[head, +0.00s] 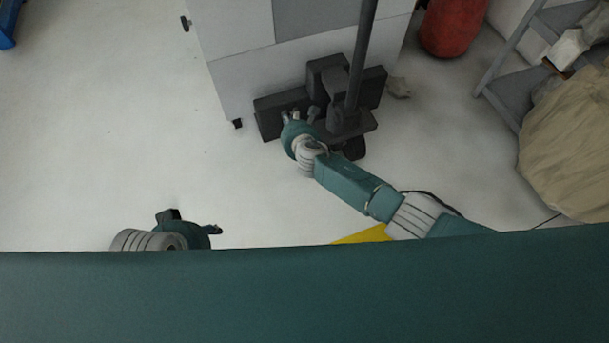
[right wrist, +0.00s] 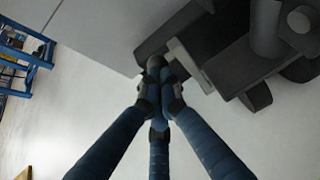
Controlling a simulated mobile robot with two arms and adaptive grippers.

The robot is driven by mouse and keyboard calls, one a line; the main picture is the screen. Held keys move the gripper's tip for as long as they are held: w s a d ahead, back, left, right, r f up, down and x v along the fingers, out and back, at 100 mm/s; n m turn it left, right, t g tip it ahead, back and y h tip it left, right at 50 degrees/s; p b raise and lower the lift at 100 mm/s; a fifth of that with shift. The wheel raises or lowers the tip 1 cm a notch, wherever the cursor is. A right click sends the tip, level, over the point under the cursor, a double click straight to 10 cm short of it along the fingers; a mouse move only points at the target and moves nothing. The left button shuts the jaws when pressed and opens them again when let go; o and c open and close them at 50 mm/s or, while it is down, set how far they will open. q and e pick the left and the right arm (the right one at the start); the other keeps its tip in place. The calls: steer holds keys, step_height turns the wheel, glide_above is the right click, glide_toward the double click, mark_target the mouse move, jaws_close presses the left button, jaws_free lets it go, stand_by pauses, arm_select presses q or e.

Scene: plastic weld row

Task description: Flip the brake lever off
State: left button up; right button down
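A dark wheeled base (head: 330,98) with an upright dark pole (head: 361,50) stands against a light cabinet; the base also shows in the right wrist view (right wrist: 235,50). A small light grey bar (right wrist: 188,64) sticks out from the base and may be the brake lever; I cannot tell for sure. My right gripper (head: 297,113) is at the near left side of the base. In the right wrist view its fingers (right wrist: 157,75) come together beside the grey bar, with nothing clearly held. My left gripper (head: 194,220) is open and empty above the floor, partly hidden by my own body.
The light cabinet (head: 235,72) rises right behind the base. A red cylinder (head: 452,27), a grey shelf frame (head: 506,94) and a tan sack-like heap (head: 570,140) are at the right. The floor at the left is clear.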

steer(key=shift+r, duration=0.1)
steer(key=v, duration=1.2)
steer(key=shift+s, duration=0.1)
stand_by(0.4)
